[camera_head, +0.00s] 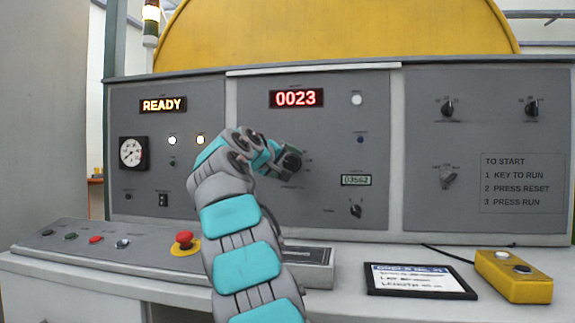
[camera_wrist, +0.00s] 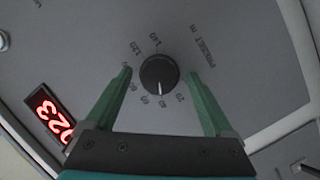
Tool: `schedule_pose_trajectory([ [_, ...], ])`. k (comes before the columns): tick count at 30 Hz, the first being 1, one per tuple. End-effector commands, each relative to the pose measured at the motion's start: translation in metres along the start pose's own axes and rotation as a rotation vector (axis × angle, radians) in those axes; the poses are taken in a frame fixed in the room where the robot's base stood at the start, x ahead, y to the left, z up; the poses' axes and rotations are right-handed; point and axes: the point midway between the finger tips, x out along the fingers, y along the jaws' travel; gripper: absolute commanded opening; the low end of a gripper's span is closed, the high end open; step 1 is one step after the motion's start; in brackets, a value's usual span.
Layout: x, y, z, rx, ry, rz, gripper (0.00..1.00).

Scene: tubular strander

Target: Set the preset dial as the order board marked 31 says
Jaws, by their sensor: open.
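The preset dial (camera_wrist: 158,74) is a round black knob on the grey panel, with a numbered scale around it and "PRESET M" printed beside it. Its white pointer line faces the lower edge of the wrist view, near the 40 mark. In the head view the dial (camera_head: 291,161) is partly covered by my gripper (camera_head: 276,156). My gripper (camera_wrist: 160,78) is open, with one green finger on each side of the dial and a gap to both. The order board (camera_head: 420,281) lies on the desk at the right. Its title and lines are too small to read surely.
A red display (camera_head: 296,98) reads 0023 and another (camera_head: 163,105) reads READY. A red emergency button (camera_head: 185,241) stands left of my arm. A yellow button box (camera_head: 513,276) sits right of the board. A small counter (camera_head: 356,180) and a lower knob (camera_head: 355,211) are near the dial.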

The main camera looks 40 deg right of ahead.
Motion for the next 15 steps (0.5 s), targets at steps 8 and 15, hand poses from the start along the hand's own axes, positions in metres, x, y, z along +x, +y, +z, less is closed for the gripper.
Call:
schedule_pose_trajectory([
  [8, -0.021, -0.001, 0.000, 0.000, 0.002, 0.000, 0.88],
  [15, -0.056, 0.001, 0.000, 0.001, 0.002, 0.001, 0.88],
])
